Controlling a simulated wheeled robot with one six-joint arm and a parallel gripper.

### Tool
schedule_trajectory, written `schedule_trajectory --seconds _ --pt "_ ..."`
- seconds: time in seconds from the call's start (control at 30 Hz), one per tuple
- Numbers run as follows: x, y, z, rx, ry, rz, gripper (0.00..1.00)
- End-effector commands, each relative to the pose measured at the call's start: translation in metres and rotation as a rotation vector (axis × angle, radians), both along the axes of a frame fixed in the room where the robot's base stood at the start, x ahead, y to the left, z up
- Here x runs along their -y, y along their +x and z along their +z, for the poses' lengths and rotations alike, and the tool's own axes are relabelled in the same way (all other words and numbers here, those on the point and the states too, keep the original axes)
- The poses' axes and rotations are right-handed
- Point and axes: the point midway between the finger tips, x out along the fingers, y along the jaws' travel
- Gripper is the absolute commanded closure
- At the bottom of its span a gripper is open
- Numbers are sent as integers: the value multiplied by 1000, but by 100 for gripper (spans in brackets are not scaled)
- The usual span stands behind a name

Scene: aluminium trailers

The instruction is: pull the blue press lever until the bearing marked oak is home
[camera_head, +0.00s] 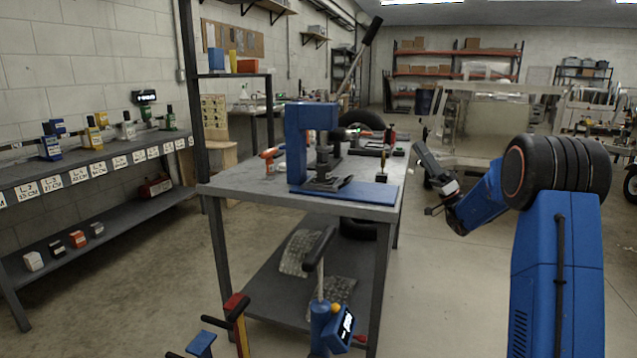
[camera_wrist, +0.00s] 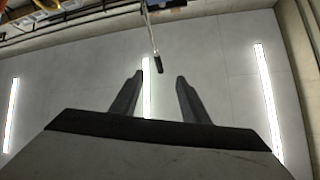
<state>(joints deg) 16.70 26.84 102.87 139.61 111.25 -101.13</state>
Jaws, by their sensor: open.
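The blue press (camera_head: 312,118) stands on a blue base plate on the grey table, left of my arm. Its long lever (camera_head: 371,32) slants up and right, ending in a dark grip. In the wrist view, the lever's dark grip (camera_wrist: 158,63) shows just beyond and between my fingertips, not touching them. My gripper (camera_wrist: 159,79) is open and empty, with ceiling behind it. In the head view my gripper (camera_head: 421,138) is right of the table, apart from the press. Dark parts sit below the press ram; I cannot make out a bearing or an oak mark.
The grey table (camera_head: 225,187) has small items behind the press. A second lever with a black grip (camera_head: 319,247) and a yellow-red post (camera_head: 239,311) stand in front. A labelled shelf (camera_head: 130,153) lines the left wall. Floor between table and my arm looks clear.

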Motion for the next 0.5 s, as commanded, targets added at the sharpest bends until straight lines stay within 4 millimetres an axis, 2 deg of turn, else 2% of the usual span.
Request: schedule_trajectory --seconds 0.03,0.1,0.23,0.4,0.5 --pt "-22 -13 9 -37 -38 62 58" --pt "-52 -30 14 -104 -96 152 58" --pt "-102 -65 16 -236 -207 298 58" --pt "-159 -119 7 -416 -364 450 58" --pt "-186 -153 -4 -523 -460 515 58"
